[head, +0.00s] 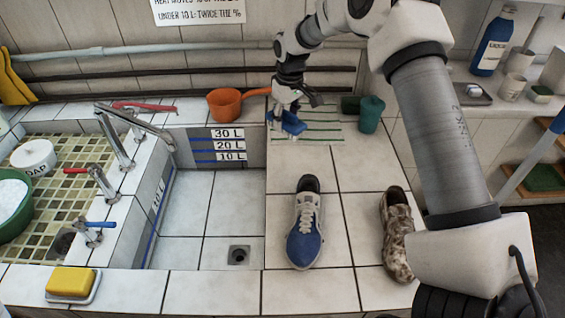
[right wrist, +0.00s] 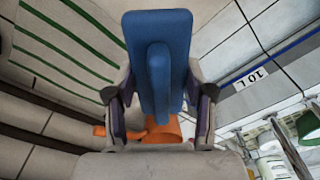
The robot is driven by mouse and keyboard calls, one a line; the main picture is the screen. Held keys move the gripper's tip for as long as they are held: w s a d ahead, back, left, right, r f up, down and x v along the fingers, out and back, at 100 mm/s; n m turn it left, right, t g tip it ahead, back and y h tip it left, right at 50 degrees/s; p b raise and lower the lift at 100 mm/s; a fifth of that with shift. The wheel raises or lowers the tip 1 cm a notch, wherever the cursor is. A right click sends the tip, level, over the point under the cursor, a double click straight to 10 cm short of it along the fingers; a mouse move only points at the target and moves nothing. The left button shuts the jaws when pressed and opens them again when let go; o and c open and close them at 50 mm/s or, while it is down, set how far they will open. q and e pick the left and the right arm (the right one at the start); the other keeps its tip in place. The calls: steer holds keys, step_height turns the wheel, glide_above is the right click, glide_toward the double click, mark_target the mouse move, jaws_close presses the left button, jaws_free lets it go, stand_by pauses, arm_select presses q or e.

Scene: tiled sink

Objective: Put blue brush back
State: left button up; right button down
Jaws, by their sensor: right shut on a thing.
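The blue brush (head: 293,123) is held in my right gripper (head: 286,108), above the tiled ledge at the back. In the right wrist view the blue brush (right wrist: 157,62) stands between the two fingers of my right gripper (right wrist: 160,108), which are shut on it. Green lines (head: 308,126) mark the ledge just right of the brush; they also show at the upper left of the right wrist view. Whether the brush touches the ledge I cannot tell. My left gripper is not in view.
An orange dipper (head: 226,104) stands left of the brush and a green cup (head: 370,114) stands right. A blue-and-white shoe (head: 305,228) and a camouflage shoe (head: 396,235) stand on the front tiles. The sunken basin (head: 210,215) lies left, with taps (head: 115,140) beyond it.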

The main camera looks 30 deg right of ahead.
steer(key=p, duration=0.2)
glide_toward(285, 154)
step_height(285, 154, down, 5)
steer(key=shift+w+f, duration=0.15)
steer(key=shift+a+f+b, duration=0.1)
steer(key=shift+f+b, duration=0.25)
steer(key=shift+f, duration=0.1)
steer(key=c, duration=0.5)
jaws_free()
steer(key=shift+o, duration=0.4)
steer(key=shift+r, duration=0.4)
steer(key=r, duration=0.4)
steer(key=r+b, duration=0.1)
steer(key=r, duration=0.6)
steer(key=shift+s+d+r, duration=0.2)
steer(key=shift+s+r, duration=0.15)
steer(key=shift+s, duration=0.05)
